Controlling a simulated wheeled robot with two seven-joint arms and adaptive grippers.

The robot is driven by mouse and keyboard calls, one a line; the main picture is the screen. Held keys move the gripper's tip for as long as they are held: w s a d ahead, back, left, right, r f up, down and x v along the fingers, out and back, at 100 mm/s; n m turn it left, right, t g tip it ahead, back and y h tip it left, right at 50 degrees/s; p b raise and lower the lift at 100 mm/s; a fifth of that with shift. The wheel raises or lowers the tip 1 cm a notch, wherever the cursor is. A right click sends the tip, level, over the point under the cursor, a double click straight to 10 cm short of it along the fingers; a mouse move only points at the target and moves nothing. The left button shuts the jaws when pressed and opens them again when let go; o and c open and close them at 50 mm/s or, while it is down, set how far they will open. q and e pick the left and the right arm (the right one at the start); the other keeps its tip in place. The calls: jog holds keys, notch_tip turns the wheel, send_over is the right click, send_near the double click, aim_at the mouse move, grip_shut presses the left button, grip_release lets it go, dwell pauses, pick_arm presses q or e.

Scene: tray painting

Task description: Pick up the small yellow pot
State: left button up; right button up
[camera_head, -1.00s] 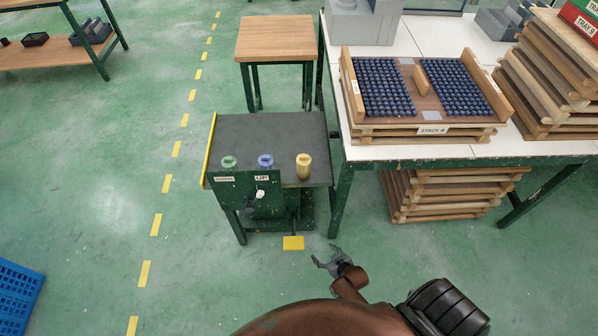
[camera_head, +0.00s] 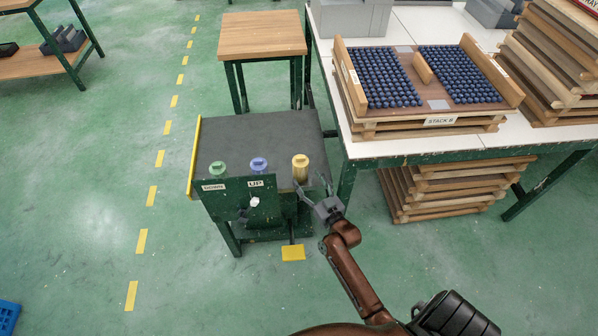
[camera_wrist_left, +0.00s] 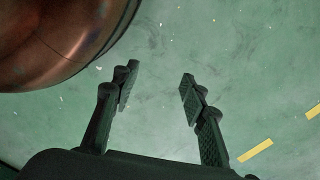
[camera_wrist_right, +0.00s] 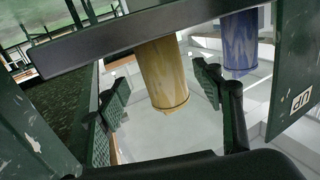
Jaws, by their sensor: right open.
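The small yellow pot (camera_head: 300,168) stands at the front right of the small dark-topped table (camera_head: 255,135), beside a blue pot (camera_head: 259,165) and a green pot (camera_head: 218,168). My right gripper (camera_head: 312,186) is open at the table's front edge, just in front of the yellow pot. In the right wrist view the yellow pot (camera_wrist_right: 164,75) shows between the spread fingers, and a dark bar crosses its upper part. I see no finger clearly touching it. My left gripper (camera_wrist_left: 159,82) is open and empty above the green floor; it is not in the head view.
A green panel (camera_head: 246,208) labelled UP and DOWN is at the table's front. A yellow pedal (camera_head: 293,253) is on the floor below. The white workbench (camera_head: 400,150) with a tray of blue pieces stands to the right. A wooden-topped table (camera_head: 262,36) is behind.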

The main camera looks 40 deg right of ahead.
aim_at(304, 174)
jog(key=w, duration=0.1)
jog(key=w+b, duration=0.1)
jog(key=w, duration=0.1)
jog(key=w+b, duration=0.1)
jog(key=w, duration=0.1)
jog(key=shift+w+d+r, duration=0.1)
jog(key=shift+d+r, duration=0.2)
jog(key=shift+r, duration=0.05)
jog(key=shift+w+r, duration=0.1)
jog(key=shift+w, duration=0.15)
pick_arm(q)
notch_tip(304, 174, up, 7)
jog(key=w+d, duration=0.1)
jog(key=w, duration=0.1)
jog(key=shift+w+d, duration=0.3)
jog(key=shift+d, duration=0.1)
pick_arm(e)
jog(key=shift+c, duration=0.6)
pick_arm(q)
jog(key=shift+f, duration=0.1)
pick_arm(e)
jog(key=c, duration=0.8)
